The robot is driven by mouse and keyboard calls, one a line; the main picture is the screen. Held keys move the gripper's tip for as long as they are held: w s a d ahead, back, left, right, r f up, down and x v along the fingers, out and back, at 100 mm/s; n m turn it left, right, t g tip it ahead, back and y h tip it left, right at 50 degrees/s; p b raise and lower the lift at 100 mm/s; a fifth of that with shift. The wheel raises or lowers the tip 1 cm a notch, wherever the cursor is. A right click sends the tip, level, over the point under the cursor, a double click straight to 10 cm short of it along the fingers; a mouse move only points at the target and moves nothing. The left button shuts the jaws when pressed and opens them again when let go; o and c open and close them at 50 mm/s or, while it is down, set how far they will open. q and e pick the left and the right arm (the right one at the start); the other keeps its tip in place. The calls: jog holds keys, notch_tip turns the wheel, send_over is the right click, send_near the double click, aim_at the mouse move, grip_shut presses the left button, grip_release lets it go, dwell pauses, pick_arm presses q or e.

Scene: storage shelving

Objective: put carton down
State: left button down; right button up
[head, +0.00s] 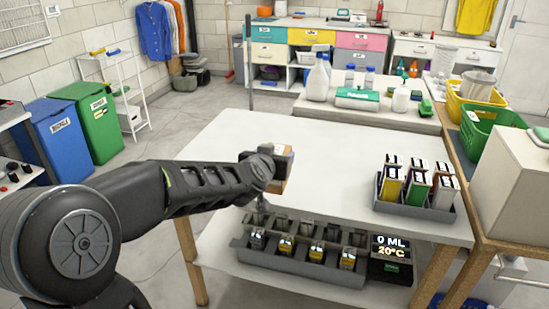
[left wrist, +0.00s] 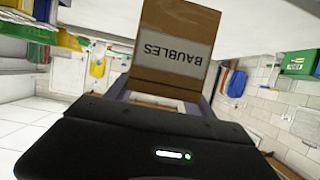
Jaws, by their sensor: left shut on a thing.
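A brown carton (left wrist: 172,75) with a white label reading "BAUBLES" fills the upper middle of the left wrist view, and the label appears upside down there. In the head view the carton (head: 287,160) is partly hidden behind my left gripper (head: 268,167). My left gripper is shut on the carton, over the left part of the white table top (head: 335,190). I cannot tell whether the carton touches the table. My right gripper is not in view.
A grey tray (head: 425,211) with several small boxes stands at the table's right. The middle of the table top is clear. Bottles (head: 318,78) stand on a counter behind.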

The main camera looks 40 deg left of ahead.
pick_arm(q)
jog(key=d+f+m+h, duration=0.1)
jog(key=d+f, duration=0.3)
jog(key=d, duration=0.4)
jog(key=d+f+m+h, duration=0.1)
jog(key=d+f+h, duration=0.1)
jog(key=d+f, duration=0.3)
jog(key=d+f+m+t+h, duration=0.1)
jog(key=d+f, duration=0.3)
jog(key=d, duration=0.6)
jog(key=shift+s+d+f+m+h, duration=0.15)
jog(key=shift+s+d+m+h, duration=0.15)
jog(key=shift+m+h, duration=0.3)
jog(key=shift+w, duration=0.1)
